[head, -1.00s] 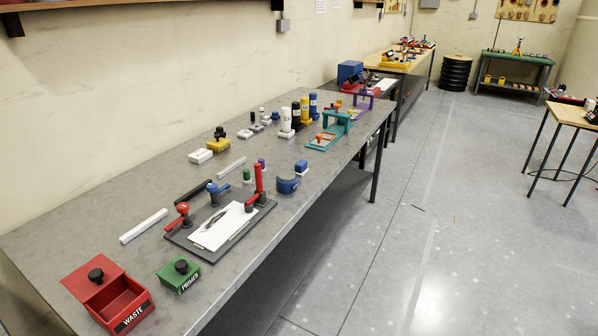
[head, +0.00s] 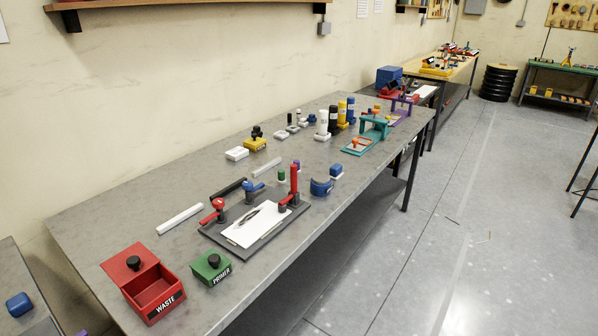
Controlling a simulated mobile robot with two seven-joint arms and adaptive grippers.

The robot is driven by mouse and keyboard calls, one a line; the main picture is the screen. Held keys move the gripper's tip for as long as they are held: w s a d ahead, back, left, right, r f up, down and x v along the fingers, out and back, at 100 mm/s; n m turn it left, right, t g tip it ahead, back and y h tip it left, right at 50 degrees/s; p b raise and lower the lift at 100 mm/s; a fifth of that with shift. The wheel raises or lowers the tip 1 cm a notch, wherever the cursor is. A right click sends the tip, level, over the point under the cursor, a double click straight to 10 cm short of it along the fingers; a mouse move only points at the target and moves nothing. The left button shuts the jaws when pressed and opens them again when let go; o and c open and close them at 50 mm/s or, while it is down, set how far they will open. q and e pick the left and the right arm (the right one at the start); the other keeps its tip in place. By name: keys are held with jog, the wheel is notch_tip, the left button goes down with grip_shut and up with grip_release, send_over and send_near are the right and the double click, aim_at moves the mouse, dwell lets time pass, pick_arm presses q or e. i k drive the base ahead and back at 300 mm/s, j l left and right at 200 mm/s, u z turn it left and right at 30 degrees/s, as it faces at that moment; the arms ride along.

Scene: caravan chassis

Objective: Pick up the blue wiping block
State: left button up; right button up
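Several blue things could be the wiping block, and I cannot tell which it is. A small blue block (head: 336,171) with a pale base stands on the grey bench (head: 110,225), right of the clipboard. A blue curved piece (head: 321,187) sits just in front of it. Another rounded blue block (head: 18,304) lies on a separate grey surface (head: 8,262) at the lower left edge. Neither of my grippers is in view.
A red WASTE bin (head: 150,290) with its lid open and a green PRIMER box (head: 211,266) stand at the bench's near end.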

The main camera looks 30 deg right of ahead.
aim_at(335, 171)
jog(key=l+u, duration=0.4)
jog(key=l, duration=0.3)
jog(key=l+u, duration=0.35)
jog(key=l, duration=0.4)
jog(key=k+l+u, duration=0.1)
jog(key=l+u, duration=0.3)
jog(key=l, duration=0.3)
